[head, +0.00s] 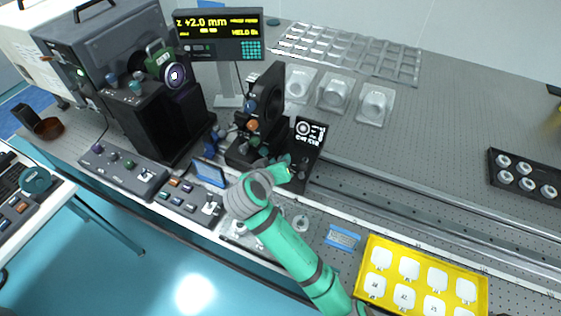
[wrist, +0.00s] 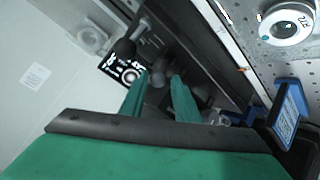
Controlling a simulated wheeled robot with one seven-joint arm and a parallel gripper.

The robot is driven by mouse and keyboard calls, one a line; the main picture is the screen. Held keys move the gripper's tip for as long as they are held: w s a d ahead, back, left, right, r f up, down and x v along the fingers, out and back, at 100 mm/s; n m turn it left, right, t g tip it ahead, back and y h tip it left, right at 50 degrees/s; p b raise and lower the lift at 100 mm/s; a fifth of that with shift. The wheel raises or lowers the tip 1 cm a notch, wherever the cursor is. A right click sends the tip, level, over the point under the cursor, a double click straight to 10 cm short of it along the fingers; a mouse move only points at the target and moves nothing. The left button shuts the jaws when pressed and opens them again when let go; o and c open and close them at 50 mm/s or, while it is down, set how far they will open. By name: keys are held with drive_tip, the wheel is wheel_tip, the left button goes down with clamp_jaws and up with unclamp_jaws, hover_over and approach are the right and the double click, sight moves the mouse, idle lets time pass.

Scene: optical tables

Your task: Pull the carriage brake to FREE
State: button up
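The black carriage (head: 264,100) with its upright optic mount stands on the rail in the head view, with a black label plate (head: 309,131) on its right. The plate also shows in the wrist view (wrist: 122,67). My gripper (head: 287,170) is low at the carriage's front, by small dark knobs. In the wrist view, my green fingers (wrist: 158,88) are apart, pointing at dark knob-like parts (wrist: 158,72) beside the plate. I cannot tell which part is the brake, or whether a finger touches it. The readout (head: 220,34) shows +2.0 mm and appears to say HELD.
The rail (head: 420,220) runs clear to the right. A yellow tray (head: 363,283) with white pieces lies at the front right. A dark lens housing (head: 170,120) stands left of the carriage, and button boxes (head: 188,196) line the front edge. A blue-framed plate (wrist: 289,113) is close in the wrist view.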

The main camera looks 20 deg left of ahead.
drive_tip(key=v, duration=1)
drive_tip(key=shift+s+d+r, duration=0.15)
drive_tip(key=shift+s+r, duration=0.05)
drive_tip(key=shift+s, duration=0.1)
drive_tip(key=shift+s, duration=0.1)
